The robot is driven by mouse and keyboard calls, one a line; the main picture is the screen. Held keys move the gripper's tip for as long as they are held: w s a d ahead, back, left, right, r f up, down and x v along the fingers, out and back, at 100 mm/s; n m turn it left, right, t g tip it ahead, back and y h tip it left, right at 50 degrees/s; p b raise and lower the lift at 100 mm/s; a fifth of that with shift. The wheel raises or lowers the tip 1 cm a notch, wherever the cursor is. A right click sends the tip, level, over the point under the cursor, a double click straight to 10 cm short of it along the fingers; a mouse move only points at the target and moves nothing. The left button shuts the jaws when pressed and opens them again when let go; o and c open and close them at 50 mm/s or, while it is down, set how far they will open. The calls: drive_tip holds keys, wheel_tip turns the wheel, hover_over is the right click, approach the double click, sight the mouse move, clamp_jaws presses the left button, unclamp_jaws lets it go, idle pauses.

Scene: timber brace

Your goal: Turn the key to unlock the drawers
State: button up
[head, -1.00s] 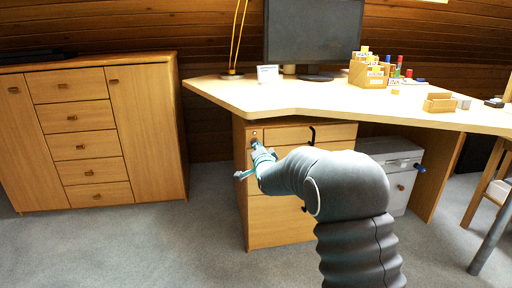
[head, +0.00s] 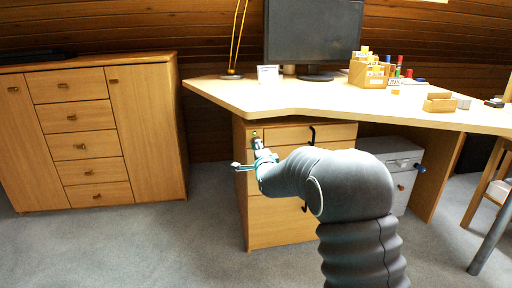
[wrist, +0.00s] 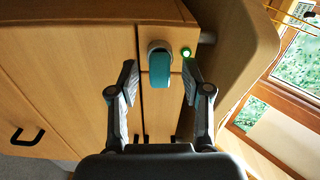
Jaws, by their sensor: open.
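The key (wrist: 159,68) has a teal bow and sits in a round grey lock on the wooden drawer unit (wrist: 75,70). In the wrist view the bow points down the picture, towards my gripper. My gripper (wrist: 160,82) is open, with one finger on each side of the key and a gap to both. A small green light (wrist: 186,52) glows right of the lock. In the head view my gripper (head: 254,162) is at the upper left of the drawer unit (head: 275,225), under the desk top. My gripper hides the key there. The drawers are closed.
The desk top (head: 300,97) overhangs the drawer unit. Black drawer handles (head: 312,135) stick out to the right of my gripper. A wooden cabinet (head: 150,130) stands at the left, with clear carpet (head: 215,210) between.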

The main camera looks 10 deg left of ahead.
drive_tip(key=v, duration=1.1)
drive_tip(key=s+f+n+g+h, duration=0.1)
drive_tip(key=s+f+n+g, duration=0.15)
drive_tip(key=f, duration=0.35)
drive_tip(key=s+f+n+g, duration=0.2)
drive_tip(key=f+n+g, duration=0.1)
drive_tip(key=f+n, duration=0.15)
drive_tip(key=s+d+f+n+g+h, duration=0.1)
drive_tip(key=s+d+f+n+g, duration=0.1)
drive_tip(key=s+d+g, duration=0.3)
drive_tip(key=s+d+r+n+g+h+p, duration=0.1)
drive_tip(key=s+d+r+n+g+p, duration=0.25)
drive_tip(key=s, duration=0.85)
drive_tip(key=s+d+r+n+h+p, duration=0.1)
drive_tip(key=s+d+r+n+p, duration=0.15)
drive_tip(key=s+d+r, duration=0.7)
drive_tip(key=s+d+r+t+p, duration=0.1)
drive_tip(key=s+r, duration=0.2)
drive_tip(key=s, duration=0.2)
drive_tip(key=s+d+r+m+t+h+p, duration=0.1)
drive_tip(key=s+r+p, duration=0.1)
drive_tip(key=s, duration=0.4)
drive_tip(key=shift+d+r, duration=0.35)
drive_tip(key=shift+r, duration=0.3)
drive_tip(key=shift+s, duration=0.1)
